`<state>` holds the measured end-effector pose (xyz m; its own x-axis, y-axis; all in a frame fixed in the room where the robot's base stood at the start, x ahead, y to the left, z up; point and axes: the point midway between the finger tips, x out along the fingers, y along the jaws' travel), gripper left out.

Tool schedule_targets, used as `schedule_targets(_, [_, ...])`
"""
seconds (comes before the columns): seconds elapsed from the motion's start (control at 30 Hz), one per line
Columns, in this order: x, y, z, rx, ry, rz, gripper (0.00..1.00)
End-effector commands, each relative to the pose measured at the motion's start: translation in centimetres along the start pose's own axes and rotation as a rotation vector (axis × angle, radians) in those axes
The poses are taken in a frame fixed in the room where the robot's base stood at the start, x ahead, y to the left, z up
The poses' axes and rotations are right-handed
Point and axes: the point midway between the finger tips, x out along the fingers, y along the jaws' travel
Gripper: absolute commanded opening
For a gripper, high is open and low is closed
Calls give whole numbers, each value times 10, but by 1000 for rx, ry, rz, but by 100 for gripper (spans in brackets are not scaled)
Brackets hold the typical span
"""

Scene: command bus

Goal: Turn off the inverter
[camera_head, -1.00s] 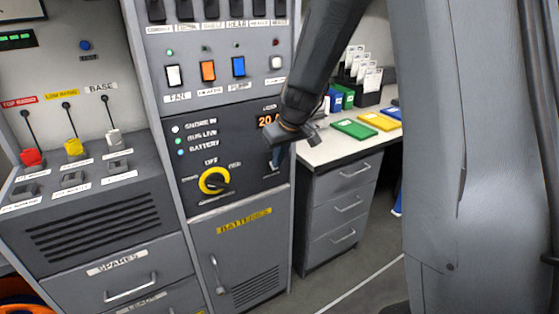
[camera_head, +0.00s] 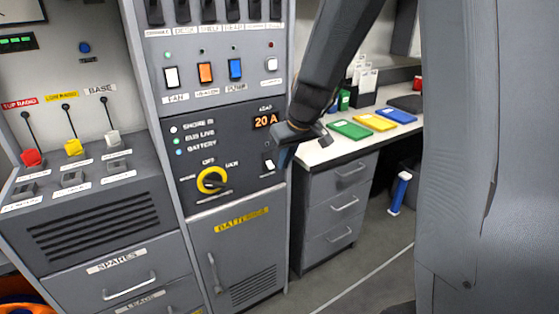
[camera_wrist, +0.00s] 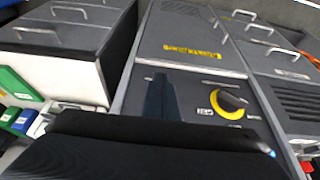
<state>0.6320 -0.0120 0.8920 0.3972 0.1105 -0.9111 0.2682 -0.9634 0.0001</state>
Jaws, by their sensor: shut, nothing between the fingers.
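The dark control panel (camera_head: 225,150) carries a small white rocker switch (camera_head: 269,161) at its lower right, below the orange load display (camera_head: 266,121) reading 20 A. The rocker's label is too small to read, so I cannot confirm it is the inverter switch. A small lamp (camera_head: 267,143) above it looks dark. In the wrist view, my dark fingers (camera_wrist: 160,96) point at the panel, and the rocker is not clearly visible.
A yellow-ringed rotary knob (camera_head: 212,180) sits left of the rocker. White, orange and blue switches (camera_head: 205,73) are above. Below is the battery cabinet door (camera_head: 238,255). A desk with drawers (camera_head: 337,205) stands close on the right, with coloured folders on top.

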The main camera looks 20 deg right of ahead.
Motion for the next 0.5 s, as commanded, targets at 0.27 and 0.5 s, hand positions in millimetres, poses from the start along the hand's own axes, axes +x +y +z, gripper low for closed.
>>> schedule_targets(0.27, [-16,0,14,-3,1,-1,0])
schedule_targets(0.5, [-16,0,15,-4,0,-2,0])
